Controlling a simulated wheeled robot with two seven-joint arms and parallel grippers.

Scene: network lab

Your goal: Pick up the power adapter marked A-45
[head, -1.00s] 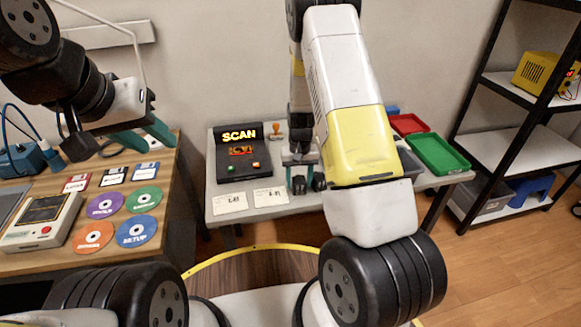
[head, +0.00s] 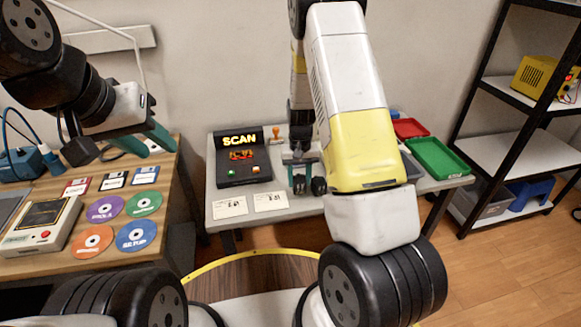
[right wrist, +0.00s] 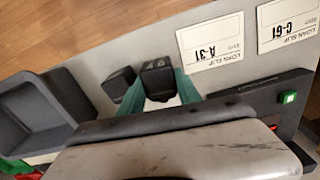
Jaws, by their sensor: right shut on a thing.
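My right gripper (right wrist: 160,93) has its teal fingers closed on a black power adapter (right wrist: 158,79) at the front of the grey table. The adapter's pale marking is too blurred to read for certain. A second black block (right wrist: 118,82) sits right beside it, outside the fingers. In the head view the held adapter (head: 298,184) is just left of the second block (head: 318,186), below my right gripper (head: 299,163). My left gripper (head: 147,140) is above the wooden table at the left, its teal fingers apart with nothing seen between them.
Two loan slips (head: 230,207) lie left of the held adapter, in front of the black scan box (head: 242,160). A dark tray (right wrist: 45,115) is on its other side. Red (head: 409,128) and green (head: 436,158) trays stand farther right. Discs and floppies cover the wooden table (head: 35,262).

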